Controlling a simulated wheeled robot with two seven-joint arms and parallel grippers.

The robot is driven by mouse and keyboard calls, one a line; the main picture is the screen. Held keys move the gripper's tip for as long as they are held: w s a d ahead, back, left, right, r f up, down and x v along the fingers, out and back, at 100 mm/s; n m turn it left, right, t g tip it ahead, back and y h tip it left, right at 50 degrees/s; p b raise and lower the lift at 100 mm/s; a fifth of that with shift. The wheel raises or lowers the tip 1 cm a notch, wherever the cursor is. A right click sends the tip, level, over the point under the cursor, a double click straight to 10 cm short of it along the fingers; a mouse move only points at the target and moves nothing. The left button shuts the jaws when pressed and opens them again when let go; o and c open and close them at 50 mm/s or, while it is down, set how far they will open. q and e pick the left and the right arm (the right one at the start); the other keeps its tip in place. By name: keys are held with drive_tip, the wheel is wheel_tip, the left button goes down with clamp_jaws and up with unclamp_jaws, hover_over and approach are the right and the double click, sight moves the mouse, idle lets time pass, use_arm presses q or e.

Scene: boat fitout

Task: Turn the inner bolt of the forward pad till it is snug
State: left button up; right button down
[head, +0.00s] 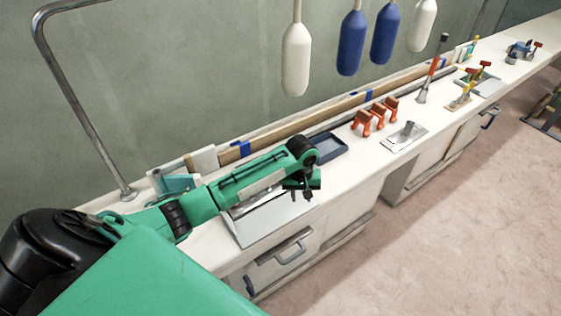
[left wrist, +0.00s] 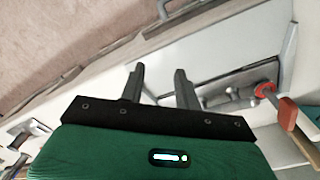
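I cannot make out the forward pad or its inner bolt for certain. A pale plate (head: 270,222) lies on the bench under my left arm, which hides part of it. My left gripper (head: 308,192) is above the plate's right end. In the left wrist view my left gripper (left wrist: 159,70) shows two dark fingers apart, with nothing between them. A red-handled tool (left wrist: 265,90) is farther right. My right gripper is not in view.
A dark blue tray (head: 328,146) is beyond my gripper. Several orange clamps (head: 376,115) stand farther along the white bench, near another plate (head: 404,138). White and blue fenders (head: 352,42) hang above. A metal rail (head: 80,95) rises at the left.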

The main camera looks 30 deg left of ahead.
use_arm(q)
drive_tip(key=w+a+r+n, duration=0.7)
drive_tip(key=w+a+r, duration=0.4)
drive_tip(key=a, duration=0.4)
drive_tip(key=shift+n, duration=0.3)
drive_tip(key=f, duration=0.3)
drive_tip(key=f+p, duration=0.1)
drive_tip(key=f, duration=0.3)
drive_tip(key=f+p, duration=0.1)
drive_tip(key=f, duration=0.3)
drive_tip(key=shift+s+d+f, duration=0.25)
drive_tip(key=shift+s, duration=0.1)
drive_tip(key=shift+f, duration=0.8)
drive_tip(key=shift+c, duration=0.2)
clamp_jaws()
